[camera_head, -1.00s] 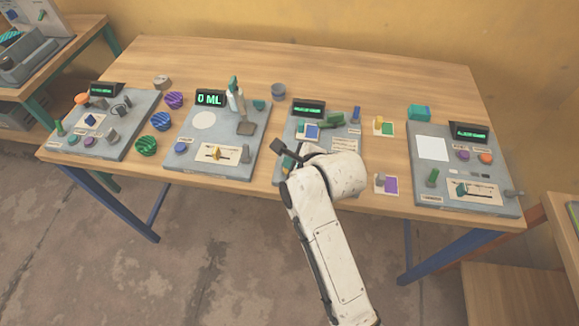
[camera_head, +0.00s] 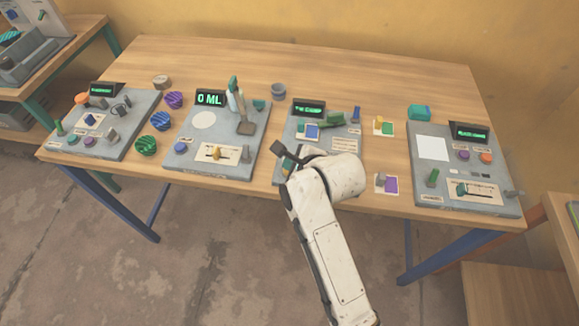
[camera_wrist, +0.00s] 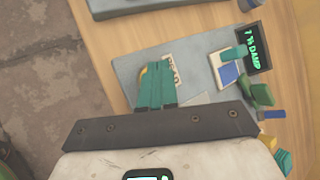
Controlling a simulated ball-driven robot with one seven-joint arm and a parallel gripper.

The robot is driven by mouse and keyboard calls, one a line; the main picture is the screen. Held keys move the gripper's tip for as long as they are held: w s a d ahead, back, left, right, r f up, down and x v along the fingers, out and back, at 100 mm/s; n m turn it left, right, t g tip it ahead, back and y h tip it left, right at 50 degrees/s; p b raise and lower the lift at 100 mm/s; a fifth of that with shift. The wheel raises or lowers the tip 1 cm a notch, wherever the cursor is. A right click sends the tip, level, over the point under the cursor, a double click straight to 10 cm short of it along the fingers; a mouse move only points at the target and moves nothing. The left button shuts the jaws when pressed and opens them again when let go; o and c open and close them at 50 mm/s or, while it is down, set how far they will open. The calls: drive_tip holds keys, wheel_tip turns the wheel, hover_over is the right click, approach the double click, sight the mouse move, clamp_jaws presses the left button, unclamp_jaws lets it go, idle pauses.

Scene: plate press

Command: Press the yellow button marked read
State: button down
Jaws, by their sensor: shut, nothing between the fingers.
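My gripper (camera_wrist: 155,70) is shut, with its two teal fingers together and nothing between them. In the wrist view its tips are over the yellow button (camera_wrist: 142,74), of which only a sliver shows beside the left finger. The tips look to be at the button, but contact is hidden. The label "READ" (camera_wrist: 172,70) lies just right of the fingers on the grey plate (camera_wrist: 205,53). The plate's display (camera_wrist: 254,47) shows green text ending in "DAMP".
Other control plates stand left (camera_head: 225,135) and right (camera_head: 450,170) on the wooden table (camera_head: 250,55). Striped knobs (camera_head: 160,121) lie between the left plates.

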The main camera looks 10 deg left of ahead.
drive_tip(key=shift+r, duration=0.1)
drive_tip(key=shift+r+p, duration=0.7)
drive_tip(key=shift+p, duration=0.35)
drive_tip(key=shift+r, duration=0.1)
wheel_tip(320, 180, up, 5)
drive_tip(key=p, duration=0.5)
idle(0.5)
